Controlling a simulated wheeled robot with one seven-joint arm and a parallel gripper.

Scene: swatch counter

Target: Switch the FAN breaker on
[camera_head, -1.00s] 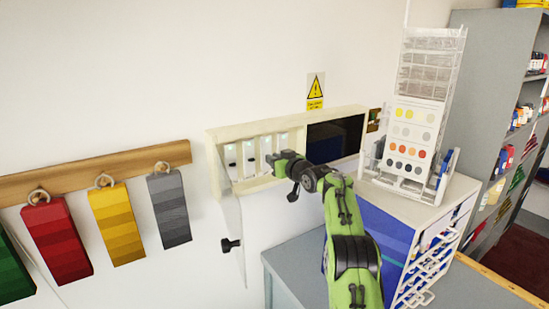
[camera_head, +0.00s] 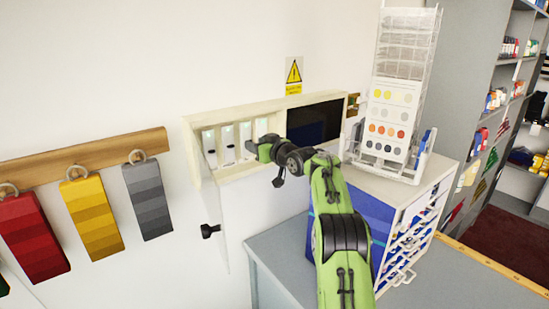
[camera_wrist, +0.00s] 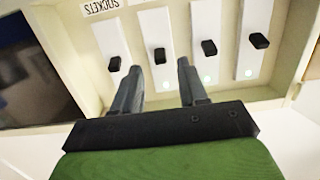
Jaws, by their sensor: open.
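The breaker panel (camera_head: 205,178) is an open cream box on the wall with several white breaker strips, each with a black lever. In the wrist view the panel is upside down; a label reads SOCKETS (camera_wrist: 102,6) above the leftmost strip. No FAN label is readable, so I cannot tell which breaker is FAN. My gripper (camera_wrist: 158,66) is open and empty in front of the panel. Its fingertips point at the second lever from the left (camera_wrist: 160,56), one on each side and seemingly just short of it. In the head view my gripper (camera_head: 262,152) hides part of the right-hand breakers.
A dark screen (camera_head: 315,122) fills the panel's right part. A grey counter (camera_head: 285,262) holds a drawer unit (camera_head: 408,200) and swatch rack (camera_head: 398,100). Coloured swatches (camera_head: 92,220) hang at left.

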